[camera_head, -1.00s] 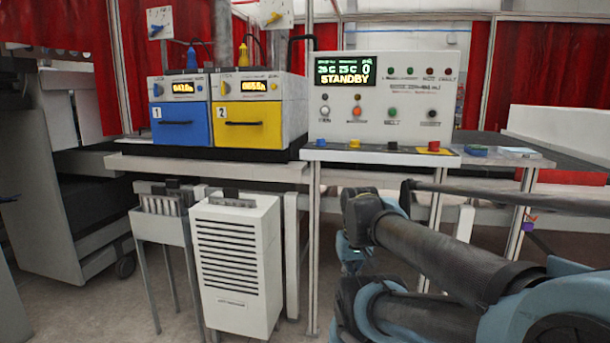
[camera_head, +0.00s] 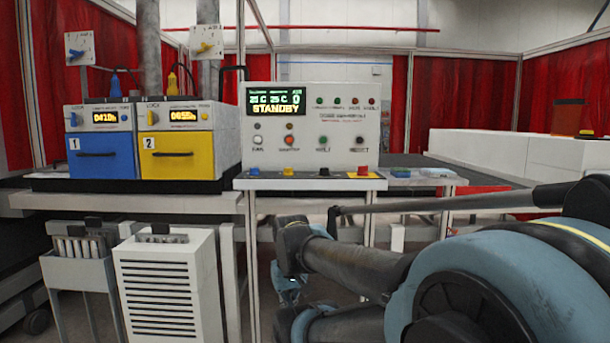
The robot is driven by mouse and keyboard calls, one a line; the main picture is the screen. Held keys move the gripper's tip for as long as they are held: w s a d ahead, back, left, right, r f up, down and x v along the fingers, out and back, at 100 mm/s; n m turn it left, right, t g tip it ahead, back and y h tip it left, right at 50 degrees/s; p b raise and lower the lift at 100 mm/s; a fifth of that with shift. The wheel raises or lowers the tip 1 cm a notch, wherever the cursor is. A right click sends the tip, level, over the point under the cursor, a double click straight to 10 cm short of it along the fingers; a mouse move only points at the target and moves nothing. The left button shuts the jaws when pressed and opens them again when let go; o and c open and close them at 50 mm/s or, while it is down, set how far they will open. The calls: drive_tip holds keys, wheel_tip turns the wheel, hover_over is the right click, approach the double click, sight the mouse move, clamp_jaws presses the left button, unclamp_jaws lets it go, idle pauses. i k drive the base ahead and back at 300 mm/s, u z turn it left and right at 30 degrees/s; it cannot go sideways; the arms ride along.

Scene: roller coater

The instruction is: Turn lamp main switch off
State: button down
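Two lamp units stand side by side at the left: a blue-front unit marked 1 (camera_head: 103,155) and a yellow-front unit marked 2 (camera_head: 176,154). Both have lit displays. Above them are two white plates, one with a blue rotary switch (camera_head: 76,54) and one with a yellow rotary switch (camera_head: 204,47). I cannot tell which control is the lamp main switch. The grey control panel (camera_head: 345,127) to their right has a lit screen (camera_head: 275,102) reading STANDBY and several buttons. My arm crosses the lower right, apart from the controls. My gripper is not identifiable in view.
A table (camera_head: 310,183) in front of the panel bears several buttons, including a red one (camera_head: 362,171). A white slotted cabinet (camera_head: 168,290) and a rack (camera_head: 80,274) stand below the lamp units. White blocks (camera_head: 490,150) lie at the right.

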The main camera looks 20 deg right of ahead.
sight(362, 170)
drive_tip(key=z, duration=0.45)
drive_tip(key=k, duration=1.1)
drive_tip(key=z, duration=0.8)
drive_tip(key=i, duration=1.35)
drive_tip(key=u, duration=0.65)
